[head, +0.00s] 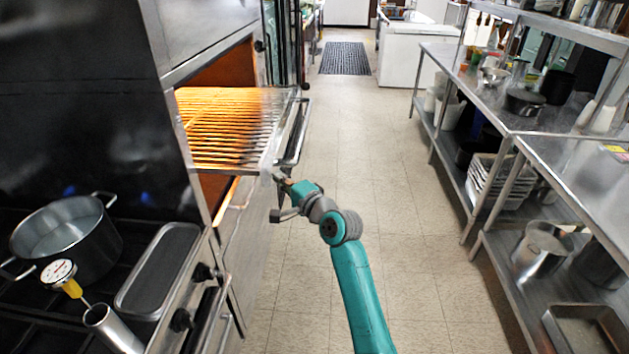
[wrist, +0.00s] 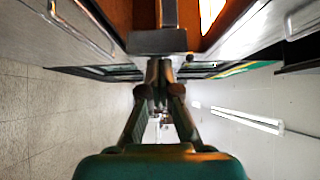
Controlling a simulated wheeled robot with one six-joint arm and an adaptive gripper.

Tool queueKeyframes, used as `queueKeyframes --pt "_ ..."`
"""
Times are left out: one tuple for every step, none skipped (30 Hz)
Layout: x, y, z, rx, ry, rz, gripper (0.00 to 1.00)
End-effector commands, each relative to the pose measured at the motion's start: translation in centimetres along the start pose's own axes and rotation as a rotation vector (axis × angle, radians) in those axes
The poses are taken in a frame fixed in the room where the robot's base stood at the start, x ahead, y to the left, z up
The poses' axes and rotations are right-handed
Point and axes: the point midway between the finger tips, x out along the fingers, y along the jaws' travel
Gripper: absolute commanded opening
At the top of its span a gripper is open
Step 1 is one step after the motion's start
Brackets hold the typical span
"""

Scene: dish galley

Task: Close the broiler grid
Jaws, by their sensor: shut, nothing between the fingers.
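The broiler grid (head: 225,128) is a rack of metal bars, lit orange, sticking out of the broiler opening over the aisle. A metal handle bar (head: 295,140) runs along its front edge. My gripper (head: 279,180) is at the near front corner of the grid, just below the handle's near end. In the wrist view my gripper's fingers (wrist: 159,68) are together and empty, with their tips close to a grey metal piece (wrist: 158,41). I cannot tell whether they touch it. The grid's inner end is hidden inside the broiler.
A stove with a pot (head: 65,240) and a long grey pan (head: 158,270) stands at the near left. A steel shelf table (head: 560,150) with cookware lines the right side. The tiled aisle floor (head: 370,170) between them is clear, with a dark mat (head: 345,58) far back.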

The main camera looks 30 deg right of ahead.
Motion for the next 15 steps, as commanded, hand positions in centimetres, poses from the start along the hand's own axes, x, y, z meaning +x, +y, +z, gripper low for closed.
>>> queueKeyframes --pt "1.5 -0.1 1.7 -0.001 -0.008 -0.001 0.00" --pt "2.2 -0.1 2.5 -0.001 -0.008 0.000 0.00" --pt "3.2 -0.1 3.4 -0.001 -0.007 0.000 0.00" --pt "3.9 -0.1 4.2 -0.001 -0.008 0.000 0.00" --pt "4.6 -0.1 4.9 -0.001 -0.008 0.000 0.00" --pt "5.5 -0.1 5.8 -0.001 -0.007 0.000 0.00" --pt "6.2 -0.1 6.4 -0.001 -0.007 0.000 0.00" --pt "6.8 -0.1 7.0 -0.001 -0.006 0.000 0.00" --pt "7.6 -0.1 7.9 -0.001 -0.006 0.000 0.00" --pt "8.2 0.0 8.4 -0.001 -0.005 0.001 0.00" --pt "8.8 -0.1 8.9 0.000 -0.005 -0.001 0.00" --pt "9.4 0.0 9.6 -0.001 -0.005 0.000 0.00" --pt "9.9 -0.1 10.1 0.000 -0.004 0.001 0.00" --pt "10.4 -0.1 10.5 -0.001 -0.004 0.000 0.00" --pt "10.9 -0.1 11.0 0.000 -0.004 -0.001 0.00"
